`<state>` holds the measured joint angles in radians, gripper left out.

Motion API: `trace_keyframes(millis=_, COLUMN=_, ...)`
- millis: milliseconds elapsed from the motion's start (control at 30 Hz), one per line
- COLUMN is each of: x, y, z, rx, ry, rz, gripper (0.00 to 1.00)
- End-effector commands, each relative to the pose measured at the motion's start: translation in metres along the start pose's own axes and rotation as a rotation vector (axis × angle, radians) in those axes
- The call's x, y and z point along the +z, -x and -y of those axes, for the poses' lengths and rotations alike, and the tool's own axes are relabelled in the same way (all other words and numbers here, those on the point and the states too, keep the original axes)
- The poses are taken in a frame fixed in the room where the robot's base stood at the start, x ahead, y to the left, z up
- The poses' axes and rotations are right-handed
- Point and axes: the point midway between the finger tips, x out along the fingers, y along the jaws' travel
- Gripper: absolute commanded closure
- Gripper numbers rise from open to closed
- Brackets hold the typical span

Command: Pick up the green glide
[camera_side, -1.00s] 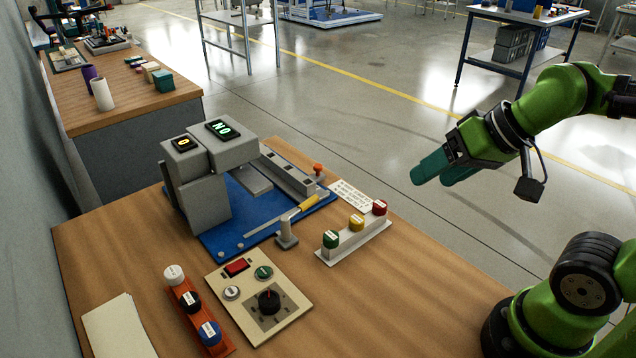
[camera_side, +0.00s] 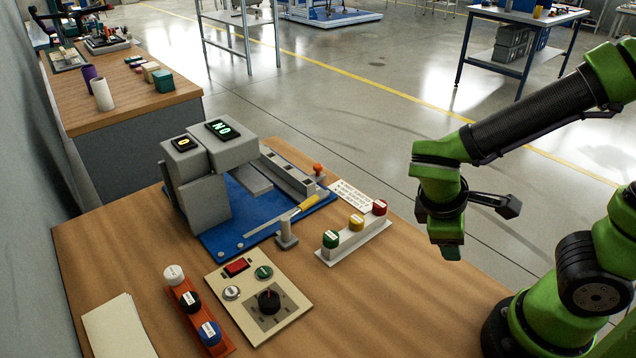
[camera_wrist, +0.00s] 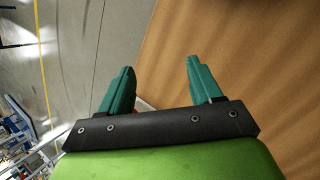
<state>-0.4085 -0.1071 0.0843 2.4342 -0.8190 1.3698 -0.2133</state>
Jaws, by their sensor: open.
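The green glide (camera_side: 331,240) stands at the near left end of a white rack on the wooden table, in the side view. A yellow glide (camera_side: 356,222) and a red glide (camera_side: 379,207) stand beside it in the same rack. My gripper (camera_side: 452,252) points down to the right of the rack, above and apart from it. In the wrist view my gripper (camera_wrist: 156,80) has its two teal fingers spread with nothing between them. The green glide cannot be made out in the wrist view.
The white rack (camera_side: 352,244) sits near the table's right edge. A grey machine (camera_side: 205,165) on a blue base and a control panel (camera_side: 258,297) stand to its left. An orange rack (camera_side: 199,318) holds white, black and blue pieces. Bare wood (camera_side: 400,300) lies right of the panel.

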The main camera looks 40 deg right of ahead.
Motion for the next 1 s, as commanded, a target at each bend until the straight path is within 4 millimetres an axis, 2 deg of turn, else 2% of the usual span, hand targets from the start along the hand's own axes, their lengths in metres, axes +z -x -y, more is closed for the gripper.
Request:
trace_keyframes(millis=33, x=-0.003, y=-0.007, z=0.002, rx=0.102, ry=0.141, rz=0.082, gripper=0.36)
trace_keyframes(millis=100, x=-0.009, y=-0.012, z=-0.001, rx=0.252, ry=0.310, rz=0.177, gripper=0.36)
trace_keyframes(millis=267, x=-0.040, y=-0.011, z=0.003, rx=0.620, ry=0.676, rz=0.337, gripper=0.36)
trace_keyframes(millis=367, x=-0.068, y=-0.008, z=0.019, rx=0.865, ry=0.884, rz=0.396, gripper=0.36)
trace_keyframes(millis=500, x=-0.104, y=-0.007, z=0.061, rx=1.199, ry=1.139, rz=0.417, gripper=0.36)
trace_keyframes(millis=600, x=-0.121, y=-0.010, z=0.094, rx=1.387, ry=1.269, rz=0.396, gripper=0.36)
trace_keyframes(millis=700, x=-0.129, y=-0.014, z=0.116, rx=1.501, ry=1.345, rz=0.371, gripper=0.36)
trace_keyframes(millis=767, x=-0.131, y=-0.016, z=0.124, rx=1.540, ry=1.371, rz=0.360, gripper=0.36)
trace_keyframes(millis=867, x=-0.134, y=-0.017, z=0.129, rx=1.571, ry=1.389, rz=0.350, gripper=0.36)
trace_keyframes(millis=1000, x=-0.145, y=-0.019, z=0.116, rx=1.578, ry=1.389, rz=0.349, gripper=0.36)
